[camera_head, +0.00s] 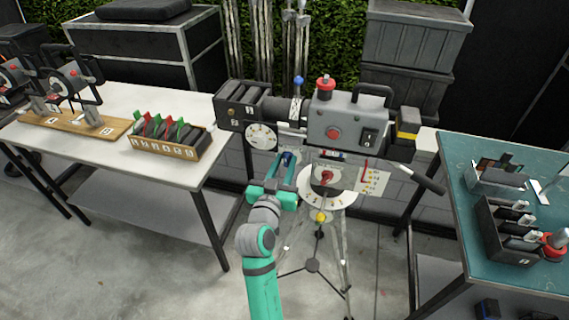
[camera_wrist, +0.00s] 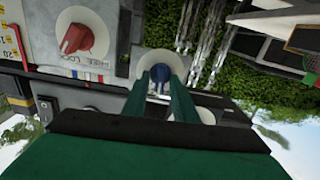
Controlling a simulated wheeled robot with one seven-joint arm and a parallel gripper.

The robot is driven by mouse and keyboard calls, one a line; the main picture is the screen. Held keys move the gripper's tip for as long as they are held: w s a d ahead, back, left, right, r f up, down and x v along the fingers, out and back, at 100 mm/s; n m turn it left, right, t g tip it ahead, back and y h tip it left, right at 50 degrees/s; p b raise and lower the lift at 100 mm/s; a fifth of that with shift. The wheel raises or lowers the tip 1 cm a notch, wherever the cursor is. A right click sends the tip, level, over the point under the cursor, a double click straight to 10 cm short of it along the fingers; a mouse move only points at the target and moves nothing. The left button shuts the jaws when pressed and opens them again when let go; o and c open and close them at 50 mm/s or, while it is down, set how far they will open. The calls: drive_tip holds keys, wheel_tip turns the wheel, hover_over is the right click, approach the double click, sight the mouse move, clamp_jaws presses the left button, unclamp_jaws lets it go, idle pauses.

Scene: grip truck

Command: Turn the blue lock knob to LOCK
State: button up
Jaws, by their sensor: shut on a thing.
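The blue lock knob (camera_wrist: 157,62) sits on a pale round plate in the wrist view, with its front partly covered by my fingers. My green gripper (camera_wrist: 162,76) is shut on the blue knob, one finger on each side. In the head view the gripper (camera_head: 284,168) reaches up to the left part of the tripod head, below the camera. Only a little of the blue knob (camera_head: 287,157) shows there between the fingers. I cannot read the blue knob's pointer or its own markings. A red knob (camera_wrist: 75,38) sits beside it, with FREE and LOCK lettering nearby.
The grey camera (camera_head: 345,122) stands on a tripod (camera_head: 346,255), with a handle (camera_head: 420,178) sticking out right. A white table (camera_head: 100,158) with a card box (camera_head: 165,150) is left. A teal table (camera_head: 470,240) with trays is right. Floor is open in front.

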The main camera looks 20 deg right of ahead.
drive_tip(key=m, duration=0.6)
drive_tip(key=shift+s+d+m, duration=0.1)
drive_tip(key=shift+d+m, duration=0.1)
drive_tip(key=shift+m, duration=0.1)
idle(0.4)
drive_tip(key=o, duration=0.7)
drive_tip(key=shift+s+a+f, duration=0.1)
drive_tip(key=shift+s+a, duration=0.2)
drive_tip(key=v, duration=1)
drive_tip(key=shift+s, duration=0.1)
